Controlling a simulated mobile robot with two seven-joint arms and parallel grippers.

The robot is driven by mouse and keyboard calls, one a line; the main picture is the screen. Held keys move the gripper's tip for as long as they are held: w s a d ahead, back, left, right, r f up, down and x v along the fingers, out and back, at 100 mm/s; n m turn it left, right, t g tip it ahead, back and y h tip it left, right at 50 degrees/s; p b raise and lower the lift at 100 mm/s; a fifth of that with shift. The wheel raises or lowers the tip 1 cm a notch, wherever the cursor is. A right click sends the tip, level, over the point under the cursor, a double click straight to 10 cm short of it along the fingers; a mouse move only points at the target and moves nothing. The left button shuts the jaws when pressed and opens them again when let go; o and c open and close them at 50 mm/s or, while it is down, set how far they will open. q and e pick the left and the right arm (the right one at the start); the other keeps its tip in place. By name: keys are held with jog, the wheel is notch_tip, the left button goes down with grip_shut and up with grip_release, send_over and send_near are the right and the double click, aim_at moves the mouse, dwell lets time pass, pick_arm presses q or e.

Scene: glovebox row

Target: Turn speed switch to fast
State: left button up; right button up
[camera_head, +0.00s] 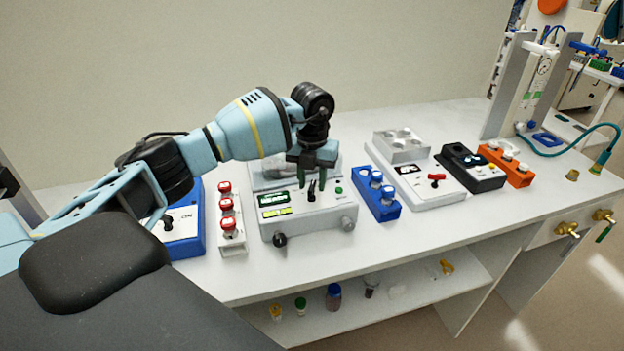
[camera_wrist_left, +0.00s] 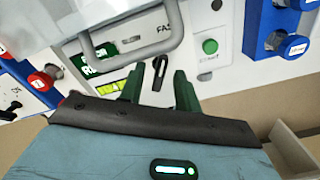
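The speed switch (camera_head: 311,192) is a small black lever on the front panel of a white-grey device (camera_head: 310,222) with green displays. In the left wrist view the black lever (camera_wrist_left: 160,72) points up and slightly tilted, below a partly covered label reading "FAS". My left gripper (camera_head: 318,172) is over the panel, pointing down at the lever. In the wrist view its two green fingers (camera_wrist_left: 158,88) are apart, one on each side of the lever, with visible gaps. Whether either finger touches it cannot be seen. My right gripper is not in view.
A green button (camera_head: 338,190) sits right of the switch. A grey handle (camera_wrist_left: 140,52) arcs over the panel in the wrist view. Red-capped (camera_head: 228,223) and blue (camera_head: 377,194) blocks flank the device. Other instruments stand farther right; the bench front is clear.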

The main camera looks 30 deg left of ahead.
aim_at(312, 184)
pick_arm(q)
jog(key=shift+r, duration=3.9)
jog(key=s+d+f+m+g+h, duration=0.1)
jog(key=s+d+f+h, duration=0.15)
jog(key=d+f, duration=0.35)
jog(key=s+d+f+m+h, duration=0.15)
jog(key=d+f+h, duration=0.25)
jog(key=d, duration=0.5)
jog(key=s+d+f+n+t+h, duration=0.1)
jog(key=s+d+n+t+h, duration=0.25)
jog(key=d+h, duration=0.35)
jog(key=s+d+f+n+t+h, duration=0.1)
jog(key=s+d+n+t+h, duration=0.2)
jog(key=d+h, duration=0.45)
jog(key=s+a+f+n+t+y, duration=0.5)
jog(key=f+n+y, duration=0.3)
jog(key=n, duration=0.3)
jog(key=s+a+f+n+t+y, duration=0.45)
jog(key=f+n+y, duration=0.25)
jog(key=n, duration=0.3)
jog(key=s+a+f+n+g+y, duration=0.2)
jog(key=s+a+f+g, duration=0.1)
jog(key=s+f, duration=0.2)
jog(key=s+a+f+n+g+y, duration=0.2)
jog(key=s+f, duration=0.3)
jog(key=s, duration=0.5)
jog(key=shift+a+f+n+g, duration=0.25)
jog(key=shift+a+n+g, duration=0.15)
jog(key=shift+n, duration=0.2)
